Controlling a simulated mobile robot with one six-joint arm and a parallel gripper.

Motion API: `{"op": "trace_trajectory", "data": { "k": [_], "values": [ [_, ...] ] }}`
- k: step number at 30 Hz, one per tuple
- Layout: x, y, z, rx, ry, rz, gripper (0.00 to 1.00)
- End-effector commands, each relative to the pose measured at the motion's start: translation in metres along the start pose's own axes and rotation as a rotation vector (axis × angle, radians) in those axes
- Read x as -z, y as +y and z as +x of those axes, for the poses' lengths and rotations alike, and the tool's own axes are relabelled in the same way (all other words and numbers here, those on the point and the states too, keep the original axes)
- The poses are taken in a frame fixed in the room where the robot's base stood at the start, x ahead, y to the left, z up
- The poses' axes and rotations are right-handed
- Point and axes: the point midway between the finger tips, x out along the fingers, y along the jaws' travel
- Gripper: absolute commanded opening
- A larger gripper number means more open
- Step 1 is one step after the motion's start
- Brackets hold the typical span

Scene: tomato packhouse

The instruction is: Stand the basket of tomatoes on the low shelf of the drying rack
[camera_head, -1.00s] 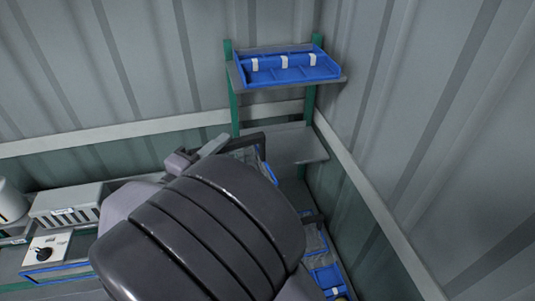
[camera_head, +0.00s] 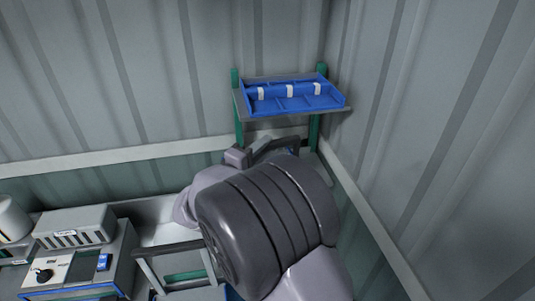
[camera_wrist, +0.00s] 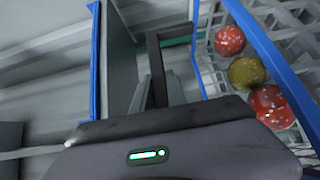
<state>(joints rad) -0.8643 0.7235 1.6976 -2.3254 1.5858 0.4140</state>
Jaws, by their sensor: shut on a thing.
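My gripper (camera_head: 262,153) is in front of the drying rack and mostly hidden behind my arm in the head view. In the wrist view my gripper (camera_wrist: 160,88) is shut on the basket (camera_wrist: 262,42), though the exact grip point is unclear. The basket has pale mesh walls and a blue rim. Two red tomatoes (camera_wrist: 229,41) and a yellowish one (camera_wrist: 246,72) show in it. The drying rack has green posts (camera_head: 240,134) and grey shelves. Its lower shelf (camera_head: 322,172) is largely covered by my arm, so whether the basket touches it cannot be told.
A blue tray (camera_head: 331,103) with white clips lies on the rack's upper shelf. Corrugated walls (camera_head: 430,110) meet close behind the rack. At left stand a grey vented box (camera_head: 75,226) and a control box (camera_head: 50,272) with a black knob.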

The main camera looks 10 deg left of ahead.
Motion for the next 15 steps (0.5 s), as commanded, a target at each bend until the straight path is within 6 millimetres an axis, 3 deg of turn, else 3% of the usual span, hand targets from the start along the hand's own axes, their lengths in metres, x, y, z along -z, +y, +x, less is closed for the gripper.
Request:
{"op": "trace_trajectory", "data": {
  "k": [11,15],
  "values": [
    [-0.001,-0.001,0.019,-0.001,-0.001,0.001,0.0],
    [0.0,-0.013,0.018,0.0,0.001,-0.001,0.0]
  ]
}}
